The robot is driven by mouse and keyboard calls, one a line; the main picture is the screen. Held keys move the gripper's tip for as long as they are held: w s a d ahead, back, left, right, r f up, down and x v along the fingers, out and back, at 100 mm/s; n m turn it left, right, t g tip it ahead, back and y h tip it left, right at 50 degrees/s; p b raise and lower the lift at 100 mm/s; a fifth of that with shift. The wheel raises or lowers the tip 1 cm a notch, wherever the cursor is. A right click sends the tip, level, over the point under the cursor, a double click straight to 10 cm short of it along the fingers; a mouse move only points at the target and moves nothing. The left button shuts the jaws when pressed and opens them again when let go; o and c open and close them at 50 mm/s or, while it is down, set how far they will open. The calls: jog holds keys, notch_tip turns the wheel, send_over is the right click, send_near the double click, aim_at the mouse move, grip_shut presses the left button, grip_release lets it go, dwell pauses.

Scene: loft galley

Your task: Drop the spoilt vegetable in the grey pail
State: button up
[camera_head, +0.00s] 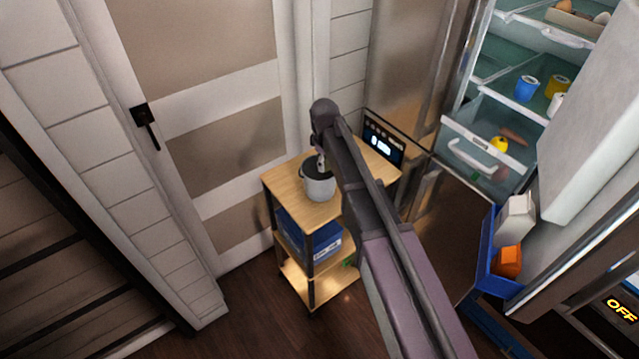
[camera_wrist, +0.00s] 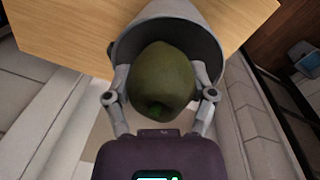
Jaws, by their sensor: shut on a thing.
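The grey pail (camera_head: 319,188) stands on the wooden top of a small shelf stand in the head view; its rim and inner wall (camera_wrist: 165,20) fill the upper middle of the wrist view. My gripper (camera_wrist: 161,76) is shut on a dark olive-green, rounded vegetable (camera_wrist: 160,85) with a brighter green spot at its near end. The vegetable lies within the outline of the pail's mouth; how deep it sits I cannot tell. In the head view my gripper (camera_head: 321,160) is over the pail, and the vegetable cannot be made out.
The stand's top (camera_head: 290,180) has free room around the pail. A dark display panel (camera_head: 384,141) stands at its back right. A blue box (camera_head: 308,240) is on a lower shelf. The open fridge drawer (camera_head: 478,158) and blue door bin (camera_head: 505,285) are to the right.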

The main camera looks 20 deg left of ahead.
jog(key=shift+f+b, duration=0.7)
jog(key=shift+f, duration=0.35)
jog(key=o, duration=1.1)
jog(key=shift+r, duration=0.15)
